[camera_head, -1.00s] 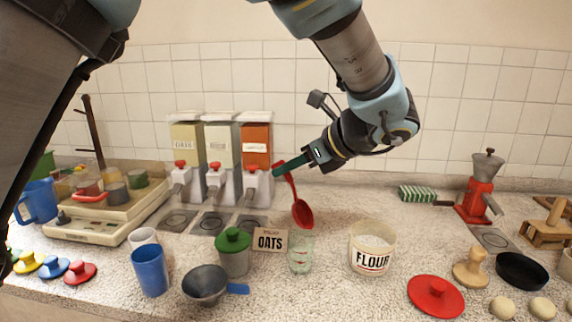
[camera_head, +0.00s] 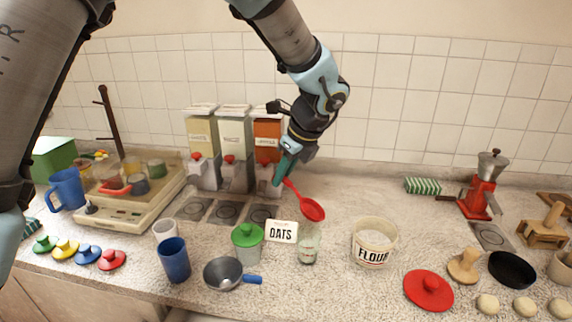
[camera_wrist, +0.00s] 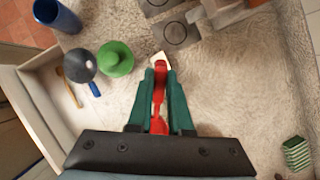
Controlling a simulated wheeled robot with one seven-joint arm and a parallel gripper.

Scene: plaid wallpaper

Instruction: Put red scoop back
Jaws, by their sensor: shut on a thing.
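My gripper (camera_head: 285,170) is shut on the handle of the red scoop (camera_head: 313,211), in front of the right-hand dispenser. The scoop slants down to the right, its bowl above and behind the clear glass beaker (camera_head: 309,247). I cannot tell its exact height over the counter. In the wrist view the green fingers of my gripper (camera_wrist: 160,95) close around the red scoop (camera_wrist: 160,75), and its bowl is mostly hidden.
Three dispensers (camera_head: 234,150) stand at the wall. An OATS card (camera_head: 282,231), green-lidded jar (camera_head: 249,254), and FLOUR tub (camera_head: 370,257) stand in front.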

